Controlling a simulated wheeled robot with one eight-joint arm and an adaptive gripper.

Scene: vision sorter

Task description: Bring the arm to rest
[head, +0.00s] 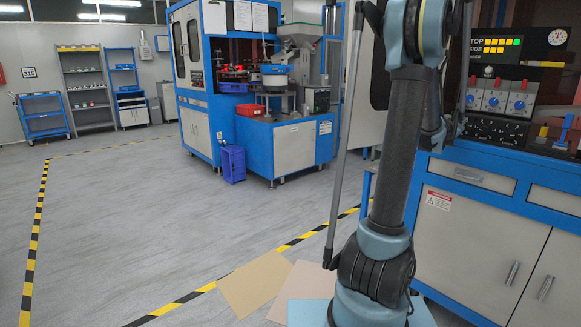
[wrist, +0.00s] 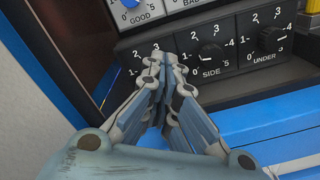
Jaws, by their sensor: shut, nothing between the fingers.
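In the wrist view my gripper (wrist: 165,58) is shut with nothing between its fingertips. The fingertips are in front of the control panel (wrist: 218,90), just left of the black SIDE knob (wrist: 208,56). I cannot tell whether they touch the panel. In the head view my arm (head: 393,150) rises on the right, bent at the top, in front of the blue and grey sorter machine (head: 470,245). The fingers cannot be made out in the head view.
The control panel also shows in the head view (head: 498,128), with several blue knobs. The UNDER knob (wrist: 262,38) is right of the SIDE knob. Another blue machine (head: 293,148) stands further back, with a blue crate (head: 232,163) beside it. Grey floor is open at left.

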